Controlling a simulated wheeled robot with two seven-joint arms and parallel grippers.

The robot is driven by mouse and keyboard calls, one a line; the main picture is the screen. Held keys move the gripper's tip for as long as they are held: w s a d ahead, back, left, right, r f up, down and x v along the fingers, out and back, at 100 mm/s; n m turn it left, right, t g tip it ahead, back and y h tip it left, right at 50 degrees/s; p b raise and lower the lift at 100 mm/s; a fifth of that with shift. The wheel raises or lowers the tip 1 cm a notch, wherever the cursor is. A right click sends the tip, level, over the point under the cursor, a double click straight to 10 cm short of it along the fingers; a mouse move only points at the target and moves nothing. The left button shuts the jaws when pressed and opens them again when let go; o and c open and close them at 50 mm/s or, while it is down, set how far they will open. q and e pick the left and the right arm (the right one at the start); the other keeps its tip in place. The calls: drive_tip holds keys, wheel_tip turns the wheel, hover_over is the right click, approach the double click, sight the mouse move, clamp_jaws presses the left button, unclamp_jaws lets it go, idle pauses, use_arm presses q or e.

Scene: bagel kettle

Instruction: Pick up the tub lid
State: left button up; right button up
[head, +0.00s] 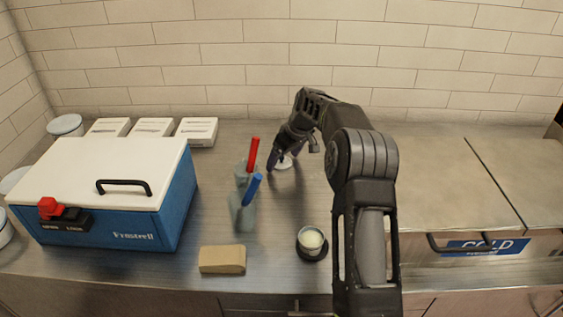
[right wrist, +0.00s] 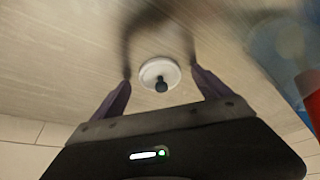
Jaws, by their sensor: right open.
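The tub lid (head: 284,162) is a small white disc lying on the steel counter. It also shows in the right wrist view (right wrist: 160,74), where a dark round knob stands at its middle. My right gripper (head: 284,168) is open, with its fingers down on either side of the lid in the head view. In the right wrist view its two purple-grey fingertips (right wrist: 160,78) are apart, with the lid between and a little beyond them. Nothing is held. Part of the lid is hidden by the gripper in the head view. My left gripper is not in view.
An open tub (head: 311,240) stands nearer, by a tan block (head: 222,260). A blue cooler (head: 175,205) is at left, a COLD unit (head: 484,246) at right.

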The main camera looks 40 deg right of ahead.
drive_tip(key=c, duration=1.4)
